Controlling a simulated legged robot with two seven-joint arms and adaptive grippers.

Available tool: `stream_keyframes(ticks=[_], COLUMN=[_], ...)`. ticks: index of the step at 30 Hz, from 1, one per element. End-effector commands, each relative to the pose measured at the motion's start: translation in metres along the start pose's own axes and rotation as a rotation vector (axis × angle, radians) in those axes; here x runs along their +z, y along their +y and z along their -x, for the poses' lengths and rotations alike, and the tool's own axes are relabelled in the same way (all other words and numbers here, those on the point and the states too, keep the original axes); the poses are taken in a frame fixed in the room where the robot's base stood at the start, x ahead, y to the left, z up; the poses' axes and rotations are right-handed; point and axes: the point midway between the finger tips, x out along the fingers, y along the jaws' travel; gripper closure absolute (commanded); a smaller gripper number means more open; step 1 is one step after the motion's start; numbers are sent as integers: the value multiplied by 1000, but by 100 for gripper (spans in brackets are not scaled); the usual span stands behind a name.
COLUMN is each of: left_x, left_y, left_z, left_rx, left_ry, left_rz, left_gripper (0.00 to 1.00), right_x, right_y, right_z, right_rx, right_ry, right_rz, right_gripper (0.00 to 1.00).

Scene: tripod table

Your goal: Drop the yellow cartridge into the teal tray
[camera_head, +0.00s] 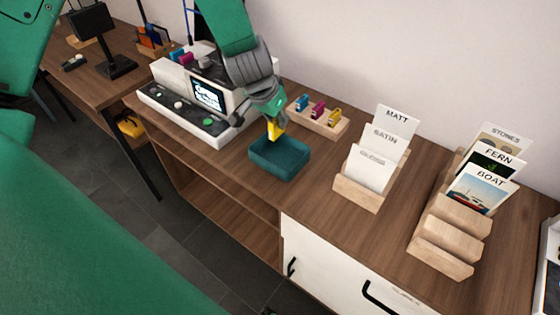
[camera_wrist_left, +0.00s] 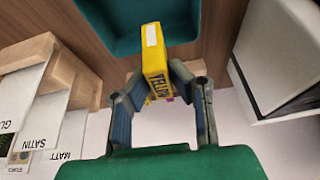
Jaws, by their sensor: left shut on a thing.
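In the left wrist view the tray (camera_wrist_left: 125,45) lies beyond the cartridge's end. The cartridge appears apart from the tray. My right gripper is not in view.
A white printer (camera_head: 185,110) stands left of the tray. A wooden holder (camera_head: 330,124) with blue, magenta and yellow cartridges is behind it. A wooden card stand (camera_head: 357,193) is to the right, with a postcard rack (camera_head: 440,243) farther right. Counter between tray and card stand is clear.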

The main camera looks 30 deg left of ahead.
Motion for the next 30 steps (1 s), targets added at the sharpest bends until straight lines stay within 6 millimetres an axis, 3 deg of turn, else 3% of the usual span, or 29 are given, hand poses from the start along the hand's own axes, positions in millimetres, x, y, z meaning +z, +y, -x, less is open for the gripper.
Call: stream_keyframes(ticks=[3, 11, 12, 13, 14, 24, 30], left_x=[5, 4, 4, 4, 4, 3, 3], left_y=[-4, -7, -6, -5, -4, 0, -5], left_z=[-10, -10, -10, -10, -10, -6, 20], left_rx=[4, 7, 6, 5, 5, 1, 4], left_ry=[1, 1, 1, 1, 1, 1, 4], left_rz=[4, 6, 5, 5, 4, 1, 3], left_gripper=[100, 100, 74, 63, 60, 60, 60], right_x=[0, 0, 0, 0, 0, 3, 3], right_y=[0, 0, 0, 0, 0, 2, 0], right_z=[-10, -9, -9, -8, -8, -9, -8], right_rx=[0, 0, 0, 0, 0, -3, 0], right_ry=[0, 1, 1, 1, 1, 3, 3], right_rz=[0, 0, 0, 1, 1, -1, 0], right_gripper=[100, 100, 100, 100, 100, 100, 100])
